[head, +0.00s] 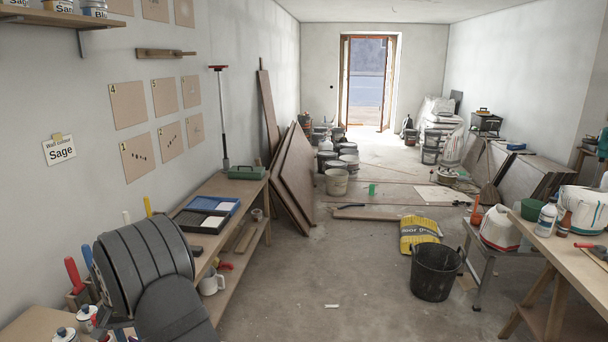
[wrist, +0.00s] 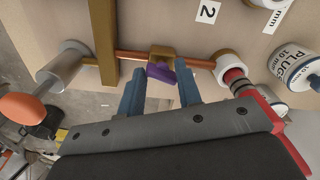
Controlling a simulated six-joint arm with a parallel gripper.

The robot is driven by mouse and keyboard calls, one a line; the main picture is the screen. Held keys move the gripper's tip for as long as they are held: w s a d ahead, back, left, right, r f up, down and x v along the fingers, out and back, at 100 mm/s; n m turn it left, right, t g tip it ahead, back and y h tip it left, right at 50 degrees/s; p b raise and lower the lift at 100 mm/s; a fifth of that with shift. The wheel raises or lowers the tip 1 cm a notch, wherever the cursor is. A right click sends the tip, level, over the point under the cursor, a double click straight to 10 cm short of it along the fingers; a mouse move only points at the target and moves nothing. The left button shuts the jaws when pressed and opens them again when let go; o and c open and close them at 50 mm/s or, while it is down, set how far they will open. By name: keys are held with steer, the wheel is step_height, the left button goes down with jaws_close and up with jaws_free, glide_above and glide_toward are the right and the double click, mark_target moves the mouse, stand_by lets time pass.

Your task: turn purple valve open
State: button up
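In the wrist view the purple valve handle (wrist: 160,73) sits below a brass valve body (wrist: 162,53) on a copper pipe (wrist: 198,62). My gripper (wrist: 159,67) is open, its two blue fingers pointing at the valve. The purple handle shows in the gap between the fingertips, with space on either side; I cannot tell its exact depth between them. Nothing is held. In the head view my dark arm covers the near left, and the valve and gripper do not show there.
Around the pipe in the wrist view are a grey cylinder with an orange end (wrist: 20,106), a red tool (wrist: 239,84) and a white plugs tin (wrist: 296,66). In the head view, a wooden bench (head: 228,190) runs along the left wall; a black bucket (head: 434,273) stands on the floor.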

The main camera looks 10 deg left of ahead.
stand_by(0.3)
stand_by(0.5)
steer(key=shift+a+r, duration=0.1)
steer(key=shift+r, duration=0.15)
step_height(320, 180, up, 17)
steer(key=n, duration=1)
steer(key=f, duration=1.7)
steer(key=shift+w+d+f, duration=0.15)
steer(key=shift+d+f, duration=0.15)
